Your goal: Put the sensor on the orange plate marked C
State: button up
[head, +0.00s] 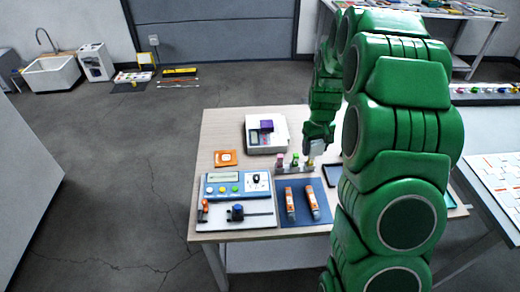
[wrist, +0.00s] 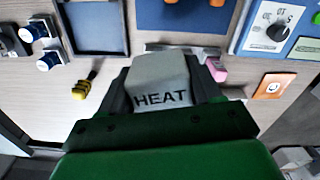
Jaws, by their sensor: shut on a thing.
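My gripper (wrist: 165,88) is shut on a grey block (wrist: 162,80) with HEAT printed on its face; I take this block to be the sensor. In the head view my gripper (head: 318,143) is low over the right part of the wooden table, close to a small rack. The orange plate (head: 225,158) lies flat at the table's left, apart from the gripper. It also shows at the right of the wrist view (wrist: 271,86), with a pale mark too small to read. The block's underside is hidden.
The rack holds a pink piece (head: 279,161) and a green piece (head: 295,159). A white device (head: 282,137) with a purple block (head: 267,125) stands behind. A blue control panel (head: 222,189) and a blue mat (head: 293,220) with two orange tubes lie in front. A yellow-and-black piece (wrist: 84,87) lies near the gripper.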

jog(key=s+a+m, duration=0.1)
jog(key=a+m, duration=0.2)
jog(key=a, duration=2.5)
send_over(226, 158)
jog(key=f, duration=0.7)
jog(key=shift+s+d+f, duration=0.1)
jog(key=shift+s+f, duration=0.2)
jog(key=shift+s, duration=0.1)
jog(key=shift+w+f, duration=0.5)
jog(key=shift+f, duration=1.7)
jog(key=shift+f, duration=0.2)
jog(key=o, duration=1.1)
